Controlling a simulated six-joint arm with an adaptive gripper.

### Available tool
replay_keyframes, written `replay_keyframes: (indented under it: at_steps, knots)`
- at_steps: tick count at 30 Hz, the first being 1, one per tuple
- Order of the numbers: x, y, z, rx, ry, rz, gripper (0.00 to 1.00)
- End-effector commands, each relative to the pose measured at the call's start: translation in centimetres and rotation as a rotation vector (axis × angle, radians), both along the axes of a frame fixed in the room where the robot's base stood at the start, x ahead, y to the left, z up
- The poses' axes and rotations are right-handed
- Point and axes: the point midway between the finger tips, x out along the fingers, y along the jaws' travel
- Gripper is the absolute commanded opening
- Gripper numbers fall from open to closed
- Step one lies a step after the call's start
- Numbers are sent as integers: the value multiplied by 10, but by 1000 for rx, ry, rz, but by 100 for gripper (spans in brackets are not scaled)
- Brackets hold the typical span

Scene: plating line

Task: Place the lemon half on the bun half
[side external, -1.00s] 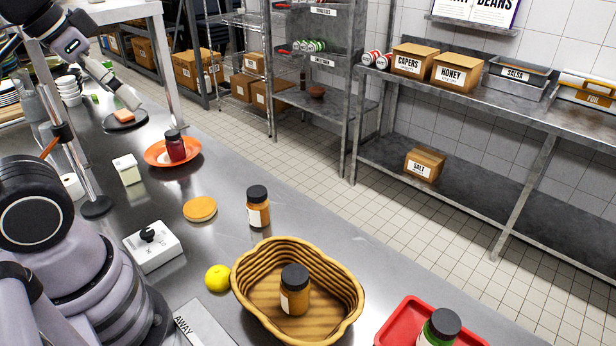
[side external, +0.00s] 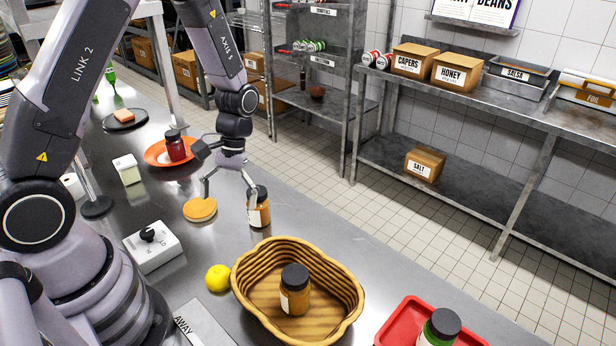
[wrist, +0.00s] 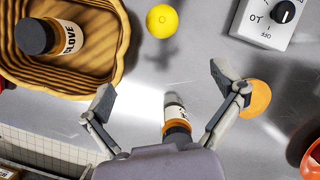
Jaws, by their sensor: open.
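The lemon half (side external: 218,279) is a small round yellow piece on the steel counter, just left of the wicker basket. In the wrist view the lemon half (wrist: 162,20) lies near the top, ahead of the fingers. The bun half (side external: 200,210) is a flat tan-orange disc on the counter, farther back. In the wrist view the bun half (wrist: 258,98) is beside the right finger. My gripper (side external: 228,196) is open and empty above the counter, between the bun half and an amber jar. In the wrist view my gripper (wrist: 163,88) has its fingers spread wide.
The amber jar (side external: 260,212) stands close to one finger. The wicker basket (side external: 350,285) holds another dark-lidded jar. A white dial box (side external: 152,250), an orange plate (side external: 158,156) with a red jar, and a red tray (side external: 388,330) stand around. Counter around the lemon half's left side is clear.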

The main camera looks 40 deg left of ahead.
Motion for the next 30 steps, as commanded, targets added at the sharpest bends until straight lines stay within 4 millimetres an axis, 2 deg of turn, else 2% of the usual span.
replay_keyframes:
  at_steps: [1,8,15,23,30]
  knots:
    - [-2,0,-11,2,25,15,94]
    - [-12,-2,-39,3,58,33,94]
    - [-30,-8,-83,3,57,32,94]
    - [-39,-10,-104,4,54,31,94]
    - [-54,-13,-136,3,55,31,94]
